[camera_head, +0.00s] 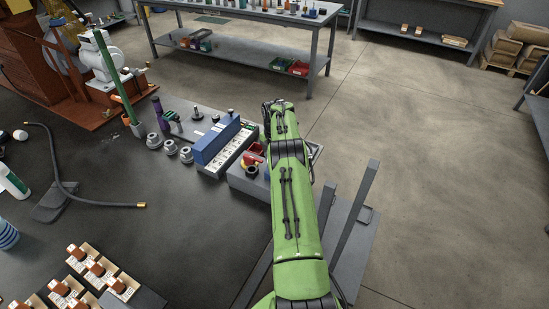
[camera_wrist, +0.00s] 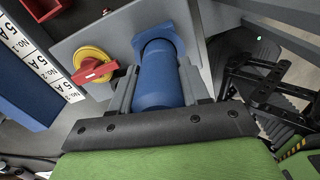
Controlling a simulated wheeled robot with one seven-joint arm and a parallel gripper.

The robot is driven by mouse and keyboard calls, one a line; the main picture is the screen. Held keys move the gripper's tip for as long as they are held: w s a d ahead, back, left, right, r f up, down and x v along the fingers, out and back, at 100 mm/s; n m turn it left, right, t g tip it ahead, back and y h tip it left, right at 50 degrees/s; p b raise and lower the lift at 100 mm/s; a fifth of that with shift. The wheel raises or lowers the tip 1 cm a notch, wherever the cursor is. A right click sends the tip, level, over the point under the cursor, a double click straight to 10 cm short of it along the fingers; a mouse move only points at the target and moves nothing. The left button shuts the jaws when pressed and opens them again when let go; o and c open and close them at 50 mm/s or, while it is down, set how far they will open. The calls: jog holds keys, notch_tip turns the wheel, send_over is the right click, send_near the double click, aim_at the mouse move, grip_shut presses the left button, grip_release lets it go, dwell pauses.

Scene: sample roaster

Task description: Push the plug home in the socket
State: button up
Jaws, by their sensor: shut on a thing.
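In the wrist view, a blue cylindrical plug (camera_wrist: 157,78) lies between the two grey fingers of my gripper (camera_wrist: 158,68), which is shut on it. The plug's far end is at the blue socket (camera_wrist: 154,36) on a grey box face and lines up roughly with it. A dark rim shows where they meet; I cannot tell how deep the plug sits. In the head view, my green arm hides the gripper, plug and socket; only part of the grey box (camera_head: 243,182) shows beside it.
A red rotary switch on a yellow disc (camera_wrist: 93,65) sits close left of my gripper. A blue block (camera_head: 216,138) and a white labelled strip (camera_head: 233,151) are left of the box. A black hose (camera_head: 70,192) lies on the dark bench. Dark brackets (camera_wrist: 262,85) stand right of the gripper.

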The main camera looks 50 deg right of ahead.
jog(key=shift+f+b, duration=1.1)
jog(key=shift+f, duration=0.35)
jog(key=o, duration=1.3)
jog(key=shift+c, duration=0.2)
notch_tip(320, 180, up, 16)
jog(key=p, duration=0.6)
jog(key=shift+f, duration=0.15)
